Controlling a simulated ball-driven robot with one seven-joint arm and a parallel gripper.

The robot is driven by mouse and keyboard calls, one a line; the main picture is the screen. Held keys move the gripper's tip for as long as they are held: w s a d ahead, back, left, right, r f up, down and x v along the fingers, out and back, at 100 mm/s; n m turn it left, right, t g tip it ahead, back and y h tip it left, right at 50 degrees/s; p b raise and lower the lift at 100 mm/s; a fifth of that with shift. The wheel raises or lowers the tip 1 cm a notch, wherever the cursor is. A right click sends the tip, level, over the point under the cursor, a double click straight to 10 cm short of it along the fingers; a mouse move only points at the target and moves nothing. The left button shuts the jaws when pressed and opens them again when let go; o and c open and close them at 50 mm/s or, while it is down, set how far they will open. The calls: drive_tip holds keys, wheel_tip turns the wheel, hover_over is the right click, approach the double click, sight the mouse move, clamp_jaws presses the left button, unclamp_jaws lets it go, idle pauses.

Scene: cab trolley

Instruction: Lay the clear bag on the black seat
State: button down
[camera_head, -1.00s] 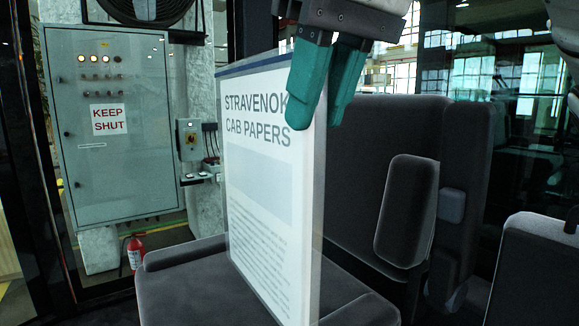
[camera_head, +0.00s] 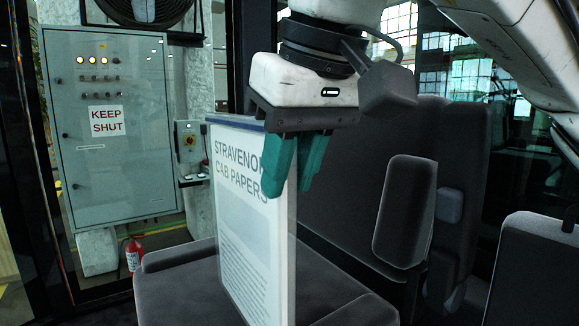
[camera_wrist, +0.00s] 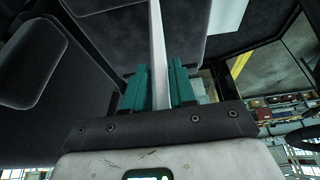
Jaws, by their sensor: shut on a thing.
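The clear bag (camera_head: 240,215) is a flat upright sleeve with a blue top edge, holding a white sheet headed "STRAVENOK CAB PAPERS". My gripper (camera_head: 288,190) has teal fingers closed on its right-hand edge, near the top. In the wrist view, the bag shows edge-on as a pale strip (camera_wrist: 159,40) between the fingers of my gripper (camera_wrist: 160,68). The black seat (camera_head: 185,285) has a dark padded cushion below and behind the bag. The bag's lower end runs out of the head view, so I cannot tell whether it touches the cushion.
The dark seat backrest (camera_head: 345,170) stands behind my gripper, with a padded armrest (camera_head: 405,210) at its right. Another dark seat (camera_head: 535,265) is at the right edge. A grey cabinet marked "KEEP SHUT" (camera_head: 110,125) and a red extinguisher (camera_head: 134,253) are beyond the glass.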

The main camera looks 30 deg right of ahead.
drive_tip(key=shift+f, duration=0.3)
drive_tip(key=c, duration=0.9)
unclamp_jaws()
drive_tip(key=b+v, duration=0.2)
drive_tip(key=v, duration=1)
drive_tip(key=shift+r, duration=0.35)
